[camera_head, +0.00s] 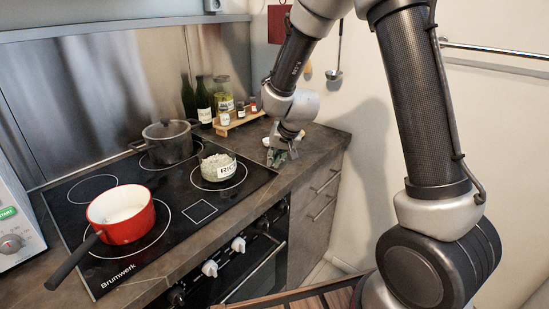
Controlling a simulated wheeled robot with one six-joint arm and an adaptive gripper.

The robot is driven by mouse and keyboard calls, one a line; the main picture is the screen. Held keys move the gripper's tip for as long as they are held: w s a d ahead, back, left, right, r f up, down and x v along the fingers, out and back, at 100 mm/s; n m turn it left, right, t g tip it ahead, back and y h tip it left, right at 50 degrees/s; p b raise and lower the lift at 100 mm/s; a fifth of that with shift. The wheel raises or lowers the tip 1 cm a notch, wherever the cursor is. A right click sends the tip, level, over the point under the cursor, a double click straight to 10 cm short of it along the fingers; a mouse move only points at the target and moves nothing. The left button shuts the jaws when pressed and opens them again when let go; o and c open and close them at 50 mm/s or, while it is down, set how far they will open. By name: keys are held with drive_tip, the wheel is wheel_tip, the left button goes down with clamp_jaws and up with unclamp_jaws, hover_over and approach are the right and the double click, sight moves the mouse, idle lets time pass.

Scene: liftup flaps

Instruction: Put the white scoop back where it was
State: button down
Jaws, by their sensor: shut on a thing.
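My gripper (279,154) is low over the counter at the right of the stove. It is shut on a small white thing (267,142), which I take to be the white scoop. Most of it is hidden by the jaws, so its tilt and any contact with the counter cannot be told. A clear container of rice (222,171) with a "RICE" label stands open on the right part of the cooktop, to the left of my gripper.
A red pan (121,226) with white contents and a dark lidded pot (170,151) stand on the cooktop (160,268). Bottles (204,108), jars and a small wooden rack (237,122) stand behind. A ladle (335,72) hangs on the wall. The counter's right end (322,142) is mostly clear.

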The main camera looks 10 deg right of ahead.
drive_tip(key=shift+f, duration=0.1)
drive_tip(key=c, duration=1.5)
unclamp_jaws()
drive_tip(key=shift+c, duration=0.2)
drive_tip(key=v, duration=1.2)
drive_tip(key=s+d+r, duration=0.3)
drive_tip(key=s+d, duration=0.2)
drive_tip(key=s, duration=0.4)
drive_tip(key=s+d+r+n+h, duration=0.1)
drive_tip(key=s+d+r, duration=0.2)
drive_tip(key=s, duration=0.6)
drive_tip(key=s+d+r+n+g+h, duration=0.1)
drive_tip(key=s+d+r, duration=0.2)
drive_tip(key=s+d, duration=0.3)
drive_tip(key=s, duration=0.3)
drive_tip(key=shift+d+r, duration=0.35)
drive_tip(key=shift+d, duration=0.05)
